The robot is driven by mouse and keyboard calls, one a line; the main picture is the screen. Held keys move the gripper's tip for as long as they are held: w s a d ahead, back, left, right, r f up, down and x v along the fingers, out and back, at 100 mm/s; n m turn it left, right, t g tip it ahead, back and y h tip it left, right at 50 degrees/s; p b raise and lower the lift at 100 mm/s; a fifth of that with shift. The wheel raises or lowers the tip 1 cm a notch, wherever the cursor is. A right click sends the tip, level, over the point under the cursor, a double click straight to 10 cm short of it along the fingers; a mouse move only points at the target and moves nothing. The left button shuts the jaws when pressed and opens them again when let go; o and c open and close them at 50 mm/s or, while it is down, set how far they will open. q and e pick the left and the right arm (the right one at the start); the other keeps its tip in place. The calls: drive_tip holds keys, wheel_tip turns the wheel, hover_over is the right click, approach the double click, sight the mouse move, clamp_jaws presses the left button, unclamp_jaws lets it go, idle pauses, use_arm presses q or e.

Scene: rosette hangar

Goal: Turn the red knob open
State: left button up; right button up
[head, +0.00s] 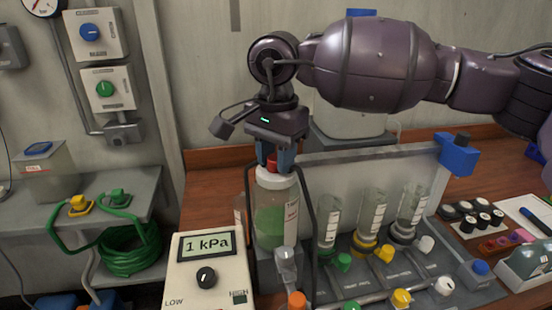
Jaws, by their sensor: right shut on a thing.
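The red knob (271,162) sits on top of the white cap of a clear bottle (271,220) with green contents. Only a small part of the knob shows, as the fingers cover the rest. My right gripper (277,160) comes down on it from above, its blue fingers on either side, and is shut on the knob. The bottle stands upright. The knob's turned position cannot be told. My left gripper is not in view.
A meter (210,270) reading 1 kPa stands in front, left of the bottle. Black tubes run beside the bottle. Three smaller bottles stand to the right, behind several coloured valve knobs.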

drive_tip(key=shift+n, duration=0.3)
drive_tip(key=shift+r, duration=0.1)
drive_tip(key=o, duration=0.9)
wheel_tip(320, 180, up, 11)
drive_tip(key=shift+f, duration=0.1)
drive_tip(key=shift+f, duration=0.1)
idle(0.5)
